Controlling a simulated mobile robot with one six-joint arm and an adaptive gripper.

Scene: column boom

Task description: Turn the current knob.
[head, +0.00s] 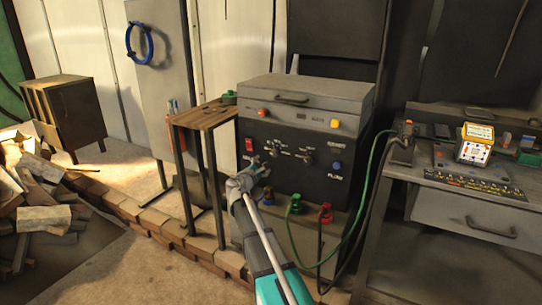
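A dark machine (345,190) with a light grey lid stands in the middle of the head view. Its front panel has several small knobs and switches, among them a silver knob (307,158) near the centre and a blue knob (337,166) at the right. I cannot read which one is labelled current. My gripper (257,164) is at the left part of the panel, just below a red switch (249,144). It looks left of the silver knob. It is too small to tell whether its fingers are open or shut, or whether they touch the panel.
Green and red plugs (296,204) with cables are at the machine's lower front; a green cable (365,200) loops right to a workbench (455,205). A narrow wooden-topped stand (205,116) is close on the left. Low bricks (150,218) edge the floor.

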